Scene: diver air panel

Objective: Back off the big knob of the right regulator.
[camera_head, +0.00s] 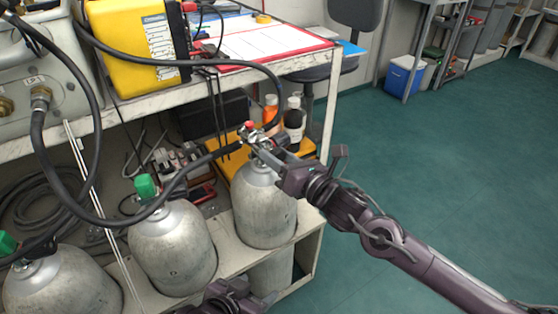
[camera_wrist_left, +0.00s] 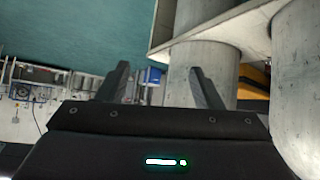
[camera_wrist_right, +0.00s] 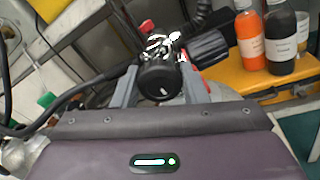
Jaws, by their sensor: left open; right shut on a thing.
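The right regulator (camera_head: 255,133), shiny metal with a red cap, sits on top of the rightmost grey cylinder (camera_head: 263,208). In the right wrist view its big black round knob (camera_wrist_right: 158,82), with a white mark on its face, is between the fingers of my right gripper (camera_wrist_right: 160,92). My right gripper is shut on this knob. A second black ribbed knob (camera_wrist_right: 208,48) sticks out to the right of the metal body (camera_wrist_right: 160,45). My left gripper (camera_wrist_left: 160,88) is open and empty, low in front of the cylinders.
More grey cylinders with green caps (camera_head: 146,186) stand to the left on the lower shelf. Black hoses (camera_head: 95,150) hang across the bench front. Orange (camera_head: 270,108) and dark bottles stand behind the regulator on a yellow case (camera_wrist_right: 262,80). Green floor (camera_head: 430,170) is open at the right.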

